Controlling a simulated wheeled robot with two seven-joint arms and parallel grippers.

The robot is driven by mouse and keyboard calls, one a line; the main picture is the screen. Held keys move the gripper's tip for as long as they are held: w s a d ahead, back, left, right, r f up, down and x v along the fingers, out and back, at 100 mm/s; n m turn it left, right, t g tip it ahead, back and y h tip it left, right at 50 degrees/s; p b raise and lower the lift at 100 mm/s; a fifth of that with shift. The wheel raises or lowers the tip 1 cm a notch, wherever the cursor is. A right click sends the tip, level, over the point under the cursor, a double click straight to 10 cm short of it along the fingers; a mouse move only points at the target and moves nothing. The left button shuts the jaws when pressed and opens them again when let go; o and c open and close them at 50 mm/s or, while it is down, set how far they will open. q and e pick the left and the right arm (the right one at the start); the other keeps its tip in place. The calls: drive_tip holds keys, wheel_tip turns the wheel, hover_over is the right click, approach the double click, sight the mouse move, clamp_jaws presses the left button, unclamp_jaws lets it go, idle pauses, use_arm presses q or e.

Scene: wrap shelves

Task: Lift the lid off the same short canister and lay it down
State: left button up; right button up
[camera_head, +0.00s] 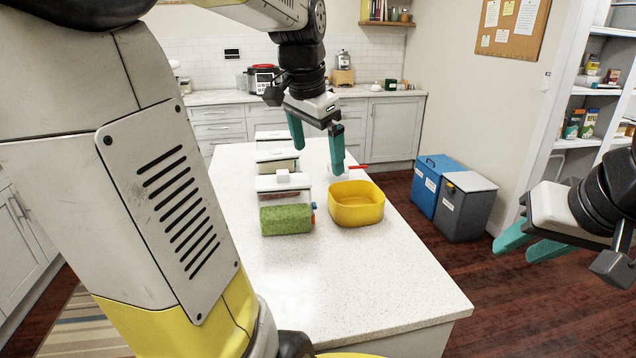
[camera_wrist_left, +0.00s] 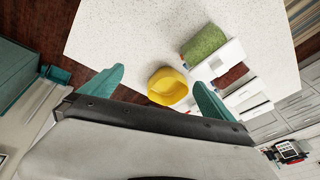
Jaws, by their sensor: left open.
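Several clear canisters with white lids stand in a row on the white island. The nearest has a white lid (camera_head: 283,182) with a small block knob; the one behind it has a flat white lid (camera_head: 277,155). I cannot tell which one is the task's short canister. The left wrist view shows a canister with brown contents (camera_wrist_left: 232,76). My left gripper (camera_head: 318,146) is open and empty, above and to the right of the row; its fingers also show in the left wrist view (camera_wrist_left: 158,76). My right gripper (camera_head: 530,243) is apart, right of the island, its fingers spread and empty.
The island's front (camera_head: 370,285) is clear. Blue (camera_head: 428,185) and grey (camera_head: 466,208) bins stand on the floor.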

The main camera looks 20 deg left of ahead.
use_arm(q)
drive_tip(key=w+a+f+m+g, duration=0.2)
drive_tip(key=w+a+m, duration=0.1)
drive_tip(key=w+a, duration=0.45)
drive_tip(key=m+g, duration=0.1)
drive_tip(key=m, duration=0.2)
hover_over(282, 172)
drive_tip(key=f, duration=0.3)
drive_tip(key=shift+w+a+f, duration=0.2)
drive_tip(key=shift+w+a, duration=0.05)
drive_tip(key=shift+w, duration=0.1)
drive_tip(key=shift+a+f, duration=0.1)
drive_tip(key=shift+f, duration=0.2)
drive_tip(key=f, duration=0.7)
drive_tip(key=shift+s+d+f, duration=0.1)
drive_tip(key=shift+s+d, duration=0.1)
drive_tip(key=shift+d, duration=0.15)
drive_tip(key=c, duration=1.5)
